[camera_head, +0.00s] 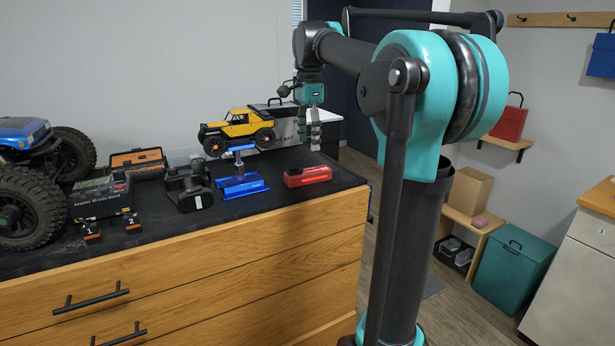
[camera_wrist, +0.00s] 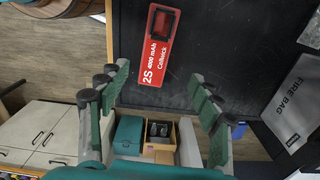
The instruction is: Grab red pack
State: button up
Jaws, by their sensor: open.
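The red pack (camera_head: 307,176) lies flat on the black top of the wooden drawer unit, near its right end. In the wrist view the red pack (camera_wrist: 159,47) shows white lettering "2S 4000 mAh Cellrick" and a dark patch at one end. My gripper (camera_head: 309,132) hangs above the drawer top, over and a little behind the red pack, with clear space between them. In the wrist view my gripper (camera_wrist: 160,85) has its two fingers spread wide, with nothing between them. The red pack lies beyond the fingertips, roughly centred between the two fingers.
A black transmitter-like device (camera_head: 187,187) and a large blue crawler (camera_head: 40,170) stand farther left. A grey fire bag (camera_wrist: 294,103) lies beside the pack's area.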

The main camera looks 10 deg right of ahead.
send_over(308, 171)
jog(key=w, duration=0.1)
notch_tip(308, 171, down, 5)
jog(key=shift+d+r, duration=0.15)
jog(key=shift+r, duration=0.05)
jog(key=shift+s+f, duration=0.2)
jog(key=shift+f, duration=1.15)
jog(key=shift+s+f, duration=0.2)
jog(key=shift+f, duration=1.15)
grip_shut()
